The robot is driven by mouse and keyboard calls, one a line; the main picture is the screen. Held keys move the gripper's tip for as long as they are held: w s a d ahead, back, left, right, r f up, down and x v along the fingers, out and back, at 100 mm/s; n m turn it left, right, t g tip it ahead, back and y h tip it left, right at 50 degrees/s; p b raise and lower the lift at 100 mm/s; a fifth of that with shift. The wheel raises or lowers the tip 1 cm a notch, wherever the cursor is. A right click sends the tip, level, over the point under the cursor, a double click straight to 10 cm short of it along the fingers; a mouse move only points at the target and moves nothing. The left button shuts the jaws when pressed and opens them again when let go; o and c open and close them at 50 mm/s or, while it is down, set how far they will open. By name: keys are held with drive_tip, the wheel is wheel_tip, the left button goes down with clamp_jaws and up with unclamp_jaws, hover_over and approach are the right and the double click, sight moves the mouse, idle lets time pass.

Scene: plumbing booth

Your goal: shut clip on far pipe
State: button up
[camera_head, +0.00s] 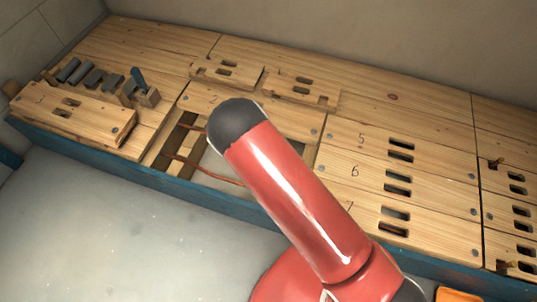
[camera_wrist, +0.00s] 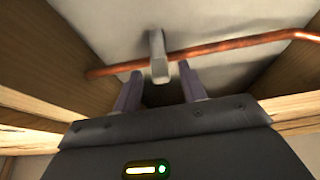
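In the wrist view a copper pipe (camera_wrist: 235,44) runs across the cavity, with one grey clip (camera_wrist: 157,55) on it. I cannot tell whether the clip is shut. My gripper (camera_wrist: 160,71) is open, its two purple-grey fingers apart on either side of the clip's lower end. Contact with the clip cannot be made out. In the head view the far pipe (camera_head: 191,127) and the near pipe (camera_head: 205,169) show in the open floor cavity. My red arm reaches over the cavity and hides my gripper and the clip there.
Wooden beams (camera_wrist: 30,130) border the cavity close to my gripper. Loose boards (camera_head: 75,112) lie at left, near a small block (camera_head: 140,95) and several grey cylindrical pieces (camera_head: 93,78). Slotted floor panels (camera_head: 400,165) cover the right side.

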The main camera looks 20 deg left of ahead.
drive_tip(key=v, duration=0.8)
drive_tip(key=shift+p, duration=0.35)
drive_tip(key=shift+w, duration=0.1)
drive_tip(key=w+d+r+m+y, duration=0.1)
drive_tip(key=d+r, duration=0.5)
drive_tip(key=r, duration=0.4)
drive_tip(key=w+d+r+g, duration=0.1)
drive_tip(key=d+r, duration=0.6)
drive_tip(key=r, duration=0.3)
drive_tip(key=w+d+r+m+y, duration=0.1)
drive_tip(key=w+d+r, duration=0.1)
drive_tip(key=d+r, duration=0.6)
drive_tip(key=s+d+r+t+h+p, duration=0.1)
drive_tip(key=s+d+r+h, duration=0.1)
drive_tip(key=s+d+r, duration=1.3)
drive_tip(key=shift+s+d+n+t+h, duration=0.3)
drive_tip(key=shift+s+d+n+t, duration=0.1)
drive_tip(key=shift+s+d, duration=0.65)
